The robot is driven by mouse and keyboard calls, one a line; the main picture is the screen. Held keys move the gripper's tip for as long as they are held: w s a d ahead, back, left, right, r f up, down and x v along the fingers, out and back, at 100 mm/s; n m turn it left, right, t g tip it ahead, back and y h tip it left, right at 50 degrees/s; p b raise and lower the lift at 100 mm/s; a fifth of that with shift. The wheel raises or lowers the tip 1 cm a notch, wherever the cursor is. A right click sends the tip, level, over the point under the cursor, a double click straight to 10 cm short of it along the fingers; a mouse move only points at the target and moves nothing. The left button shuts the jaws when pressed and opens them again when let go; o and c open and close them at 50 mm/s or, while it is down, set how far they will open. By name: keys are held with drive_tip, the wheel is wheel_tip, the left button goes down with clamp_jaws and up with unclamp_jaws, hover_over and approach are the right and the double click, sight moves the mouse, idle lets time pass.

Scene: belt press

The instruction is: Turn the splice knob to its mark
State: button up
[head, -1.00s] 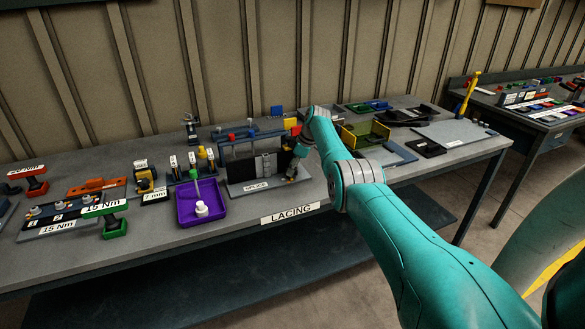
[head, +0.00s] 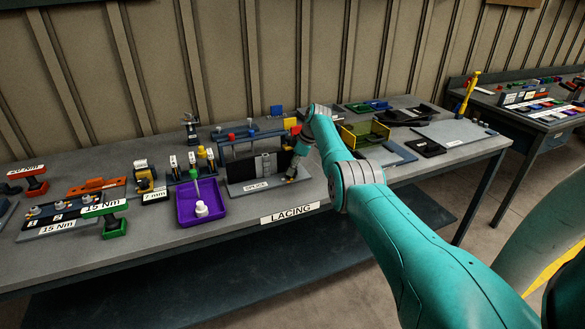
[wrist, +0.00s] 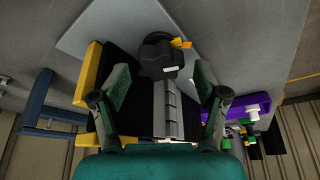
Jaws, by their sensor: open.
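The splice knob (wrist: 158,56) is dark and round, with an orange-yellow pointer (wrist: 181,43) on its rim and a small white mark (wrist: 170,69) beside it. It sits on the grey splice plate (wrist: 110,32). My gripper (wrist: 160,80) is open in the wrist view, one finger on each side of the picture, with the knob ahead between them and apart from both. In the head view my gripper (head: 294,172) is over the right end of the splice plate (head: 240,188), and my arm partly hides the knob there.
A black panel with a grey segmented strip (head: 265,165) stands behind the plate. A yellow-olive bin (head: 366,136) stands right of my wrist. Bare bench lies in front of the plate.

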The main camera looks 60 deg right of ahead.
drive_tip(key=v, duration=0.7)
drive_tip(key=shift+r, duration=0.15)
drive_tip(key=shift+s, duration=0.1)
drive_tip(key=s+a+m+t+h, duration=0.2)
drive_tip(key=s+m+t+h, duration=0.1)
drive_tip(key=s+m+t, duration=0.25)
drive_tip(key=shift+m+g, duration=0.25)
drive_tip(key=x, duration=1.1)
drive_tip(key=shift+a, duration=0.2)
drive_tip(key=c, duration=1.2)
drive_tip(key=shift+o, duration=0.2)
